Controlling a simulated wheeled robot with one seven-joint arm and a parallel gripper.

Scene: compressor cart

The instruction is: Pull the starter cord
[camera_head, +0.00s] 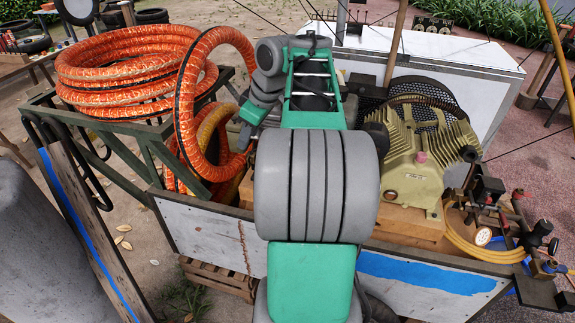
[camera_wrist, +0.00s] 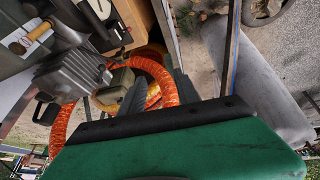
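I cannot pick out the starter cord with certainty in either view. In the wrist view a grey finned motor-like block (camera_wrist: 72,78) lies at the left, and a tan knob-like handle (camera_wrist: 40,33) shows near the upper left corner; I cannot tell if a cord belongs to it. In the head view the olive finned compressor (camera_head: 425,155) sits on the cart (camera_head: 215,238), right of my arm. My gripper (camera_wrist: 158,88) shows two dark fingers apart, with nothing seen between them but the background hose. In the head view my own arm hides the middle of the cart.
A thick orange hose (camera_head: 120,68) lies coiled on a green frame at the left and loops down beside my arm. Gauges and valves (camera_head: 485,205) stand at the cart's right end. A white panel (camera_head: 440,48) stands behind. A blue-striped post (camera_head: 85,235) leans at lower left.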

